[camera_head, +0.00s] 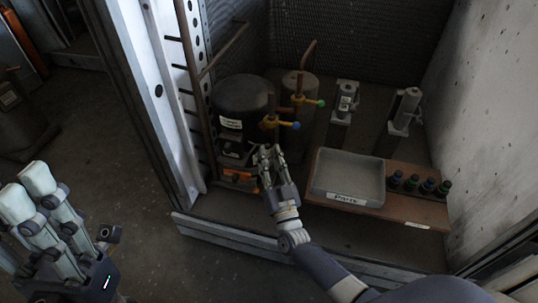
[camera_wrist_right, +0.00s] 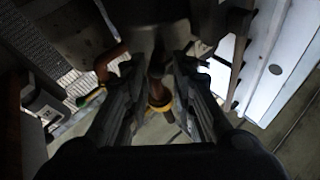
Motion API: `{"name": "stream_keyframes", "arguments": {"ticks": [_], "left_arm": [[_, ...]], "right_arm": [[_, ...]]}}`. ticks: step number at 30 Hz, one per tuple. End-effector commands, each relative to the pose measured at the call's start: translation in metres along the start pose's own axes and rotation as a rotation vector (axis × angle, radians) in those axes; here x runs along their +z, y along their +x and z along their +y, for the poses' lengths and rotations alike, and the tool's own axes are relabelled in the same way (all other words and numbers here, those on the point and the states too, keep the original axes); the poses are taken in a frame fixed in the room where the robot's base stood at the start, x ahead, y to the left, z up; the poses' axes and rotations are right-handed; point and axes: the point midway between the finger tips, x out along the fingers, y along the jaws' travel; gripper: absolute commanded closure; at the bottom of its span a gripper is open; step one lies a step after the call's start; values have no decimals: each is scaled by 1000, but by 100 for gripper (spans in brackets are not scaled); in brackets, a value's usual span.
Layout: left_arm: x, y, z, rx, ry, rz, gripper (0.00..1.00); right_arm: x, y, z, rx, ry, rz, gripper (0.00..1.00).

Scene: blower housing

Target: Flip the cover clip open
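I cannot make out the cover clip in either view. A black rounded housing (camera_head: 243,101) with a pale label stands in the frame, on an orange-trimmed base (camera_head: 239,178). My right gripper (camera_head: 267,152) is in front of its lower right side, fingers pointing up toward the pipes. In the wrist view my right gripper (camera_wrist_right: 158,70) has its fingers apart. A brownish pipe with a yellow ring (camera_wrist_right: 159,105) shows between them, with no clear contact. My left gripper (camera_head: 27,190) is at the lower left, away from the housing. Its finger gap is unclear.
A grey Parts tray (camera_head: 350,198) and several dark bottles (camera_head: 411,183) sit on a brown board (camera_head: 410,206). A white post (camera_head: 160,90) stands left; a low rail (camera_head: 225,234) crosses the front.

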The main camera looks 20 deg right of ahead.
Motion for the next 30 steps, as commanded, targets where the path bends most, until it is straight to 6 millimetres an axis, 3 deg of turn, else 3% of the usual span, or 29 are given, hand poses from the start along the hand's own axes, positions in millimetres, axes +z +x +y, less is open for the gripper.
{"name": "stream_keyframes", "arguments": {"ticks": [9, 15, 21, 30], "left_arm": [[1, -1, 0, 1, -1, -3, 60], [1, -1, 0, 1, -1, -4, 60], [1, -1, 0, 1, -2, -4, 60], [1, -1, 1, 1, -2, -4, 60]], "right_arm": [[1, -66, 0, 1, 0, -5, 76], [1, -99, 0, 1, 0, -4, 76], [0, -112, 0, 0, 0, -2, 76], [0, -112, 0, 0, 1, -2, 76]]}}
